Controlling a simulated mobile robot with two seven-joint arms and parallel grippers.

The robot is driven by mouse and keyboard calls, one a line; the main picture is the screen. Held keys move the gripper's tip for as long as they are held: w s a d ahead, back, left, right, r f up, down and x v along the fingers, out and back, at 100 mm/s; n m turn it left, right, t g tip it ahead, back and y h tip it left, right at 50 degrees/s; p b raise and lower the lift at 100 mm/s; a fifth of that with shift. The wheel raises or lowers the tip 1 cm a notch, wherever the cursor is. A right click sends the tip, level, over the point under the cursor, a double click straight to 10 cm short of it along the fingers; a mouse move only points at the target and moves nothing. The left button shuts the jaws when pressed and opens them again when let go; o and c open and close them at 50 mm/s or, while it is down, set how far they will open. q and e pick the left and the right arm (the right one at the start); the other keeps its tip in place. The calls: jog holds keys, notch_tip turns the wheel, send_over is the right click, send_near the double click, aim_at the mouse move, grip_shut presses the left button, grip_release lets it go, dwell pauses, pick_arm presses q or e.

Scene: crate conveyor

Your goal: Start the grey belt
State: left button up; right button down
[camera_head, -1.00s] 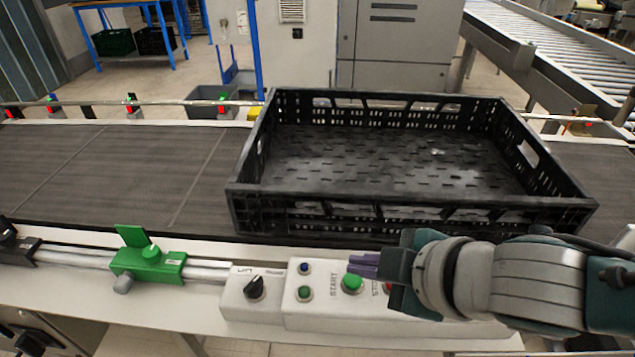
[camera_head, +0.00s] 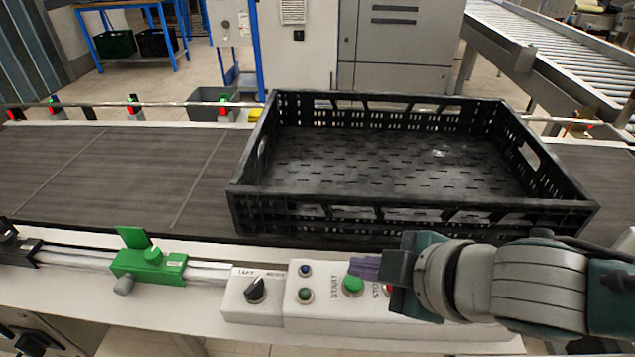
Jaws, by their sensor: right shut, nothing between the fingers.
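The grey belt (camera_head: 110,168) runs across the view from left to right. A large empty black crate (camera_head: 410,217) sits on it, right of the middle. On the white control box (camera_head: 320,317) at the front edge is a green button (camera_head: 352,286) beside the word START. A red button, partly hidden by my right gripper, is to its right beside lettering that begins STO. My right gripper (camera_head: 366,268) is shut and empty, its purple fingertips just above and right of the green button. I cannot tell whether they touch it. My left gripper is not in view.
A black selector knob (camera_head: 254,289) and small blue and green buttons sit left of START. A green clamp (camera_head: 148,263) is on the front rail further left. A roller conveyor (camera_head: 560,60) stands at the back right. The belt left of the crate is bare.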

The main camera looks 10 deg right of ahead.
jog(key=shift+f, duration=0.1)
dwell(0.4)
jog(key=shift+f+b, duration=0.3)
jog(key=shift+f, duration=0.05)
